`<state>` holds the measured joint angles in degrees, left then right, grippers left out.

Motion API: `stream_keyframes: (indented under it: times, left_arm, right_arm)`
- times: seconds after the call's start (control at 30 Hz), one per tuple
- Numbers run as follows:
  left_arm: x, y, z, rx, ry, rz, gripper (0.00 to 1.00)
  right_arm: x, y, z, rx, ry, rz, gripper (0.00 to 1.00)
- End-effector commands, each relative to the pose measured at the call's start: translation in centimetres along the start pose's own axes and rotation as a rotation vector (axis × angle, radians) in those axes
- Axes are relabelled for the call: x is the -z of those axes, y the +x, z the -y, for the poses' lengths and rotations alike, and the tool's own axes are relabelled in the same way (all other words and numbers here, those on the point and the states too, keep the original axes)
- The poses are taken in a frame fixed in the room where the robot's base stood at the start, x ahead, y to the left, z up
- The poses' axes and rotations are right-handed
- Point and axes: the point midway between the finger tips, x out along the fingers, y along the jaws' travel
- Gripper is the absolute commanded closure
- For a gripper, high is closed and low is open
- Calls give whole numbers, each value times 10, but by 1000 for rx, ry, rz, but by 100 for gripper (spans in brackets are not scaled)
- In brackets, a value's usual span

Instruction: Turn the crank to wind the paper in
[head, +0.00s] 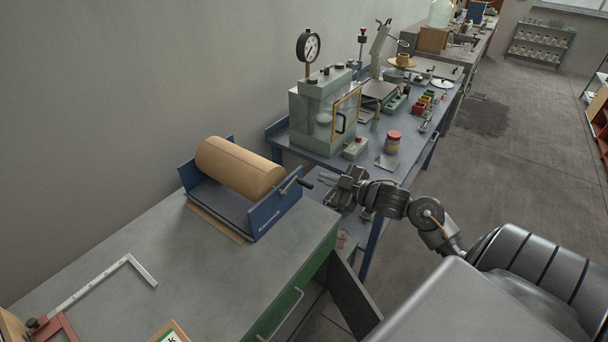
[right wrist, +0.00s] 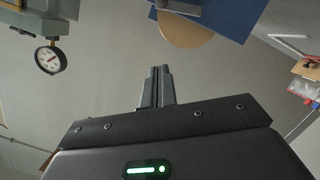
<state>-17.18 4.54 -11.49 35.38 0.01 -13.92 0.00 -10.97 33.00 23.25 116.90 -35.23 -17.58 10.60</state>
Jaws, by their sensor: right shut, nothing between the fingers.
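A brown paper roll (head: 240,166) lies in a blue holder (head: 275,212) at the back of the grey bench. It also shows as a tan disc edge in the right wrist view (right wrist: 185,32), beside the blue end plate (right wrist: 228,18). A strip of paper (head: 215,223) sticks out under the holder's front edge. The crank (head: 291,187), with a dark handle (head: 304,183), is on the holder's right end plate. My right gripper (head: 324,179) is shut and empty, just right of the handle; I cannot tell if they touch. Its closed fingers show in the wrist view (right wrist: 155,86). My left gripper is out of view.
A metal square (head: 104,283) lies at the front left of the bench. Beyond a gap, a blue workbench (head: 290,148) holds a green press with a dial gauge (head: 308,46), a red-lidded jar (head: 392,142) and small tools. The grey benchtop before the holder is clear.

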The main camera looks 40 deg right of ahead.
Motion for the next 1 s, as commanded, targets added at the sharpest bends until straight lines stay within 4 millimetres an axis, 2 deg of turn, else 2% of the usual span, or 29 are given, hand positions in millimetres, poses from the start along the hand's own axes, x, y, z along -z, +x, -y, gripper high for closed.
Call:
stream_keyframes:
  times: [0.1,0.2,0.47,0.67,1.0]
  left_arm:
    - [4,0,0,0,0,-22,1]
    - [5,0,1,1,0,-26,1]
    - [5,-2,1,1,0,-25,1]
    - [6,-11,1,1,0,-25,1]
    - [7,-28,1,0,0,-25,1]
  right_arm:
    - [-4,0,4,13,147,21,100]
    - [-4,0,4,11,210,23,100]
    - [-3,6,3,9,229,21,100]
    - [-2,35,2,8,232,20,100]
    - [-4,104,4,10,231,22,100]
